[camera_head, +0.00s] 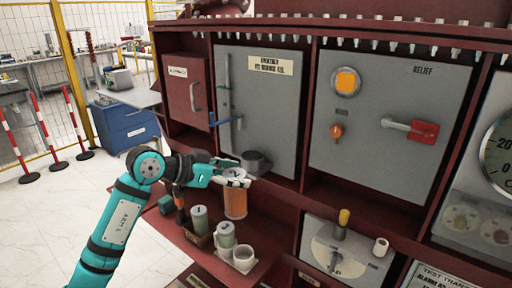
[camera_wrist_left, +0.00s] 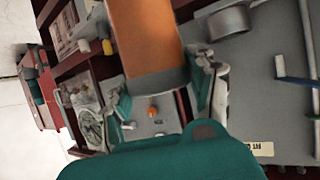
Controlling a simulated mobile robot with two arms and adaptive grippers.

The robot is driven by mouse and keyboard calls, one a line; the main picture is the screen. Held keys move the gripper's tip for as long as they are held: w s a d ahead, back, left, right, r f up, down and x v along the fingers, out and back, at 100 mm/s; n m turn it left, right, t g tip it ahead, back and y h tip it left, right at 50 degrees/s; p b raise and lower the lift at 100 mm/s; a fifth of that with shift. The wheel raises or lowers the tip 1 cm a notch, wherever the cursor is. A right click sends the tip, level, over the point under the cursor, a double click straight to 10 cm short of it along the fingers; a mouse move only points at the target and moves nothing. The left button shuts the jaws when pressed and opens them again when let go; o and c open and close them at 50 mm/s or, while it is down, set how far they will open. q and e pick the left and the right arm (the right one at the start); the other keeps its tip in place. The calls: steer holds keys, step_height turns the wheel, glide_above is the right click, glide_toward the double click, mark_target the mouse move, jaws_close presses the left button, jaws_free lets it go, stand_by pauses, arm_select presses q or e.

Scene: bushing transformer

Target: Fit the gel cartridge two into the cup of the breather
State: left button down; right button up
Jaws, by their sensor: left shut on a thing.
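My left gripper (camera_head: 234,180) is shut around an orange cylindrical cartridge with a pale cap (camera_head: 235,203), held upright above the red shelf. Its cap's mark is too small to read surely. The orange body fills the upper middle of the left wrist view (camera_wrist_left: 145,45), between the fingers. A dark grey cup (camera_head: 257,163) sits low on the breather panel (camera_head: 265,110), just behind and right of the gripper; it also shows in the left wrist view (camera_wrist_left: 228,22). The cartridge is apart from this cup. My right gripper is not in view.
Two grey-green capped cartridges (camera_head: 200,221) (camera_head: 225,236) stand on the shelf below, with a white cup (camera_head: 244,257) beside them. A blue-handled lever (camera_head: 228,121) juts from the panel.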

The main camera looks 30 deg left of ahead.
arm_select(q)
steer(key=w+a+r+n+y+p, duration=0.1)
steer(key=a+r+n+y+p, duration=0.15)
steer(key=a+r, duration=0.5)
steer(key=p, duration=0.5)
glide_toward(266, 122)
step_height(266, 122, down, 2)
steer(key=w, duration=0.3)
steer(key=shift+w+d+f+m+t+h, duration=0.15)
steer(key=shift+d+f+m+t+h, duration=0.1)
steer(key=shift+t+h, duration=0.15)
step_height(266, 122, down, 4)
steer(key=shift+r+p, duration=0.25)
steer(key=shift+p, duration=0.7)
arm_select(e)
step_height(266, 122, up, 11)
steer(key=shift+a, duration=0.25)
arm_select(q)
steer(key=shift+f, duration=0.1)
steer(key=c, duration=0.7)
jaws_free()
steer(key=o, duration=0.3)
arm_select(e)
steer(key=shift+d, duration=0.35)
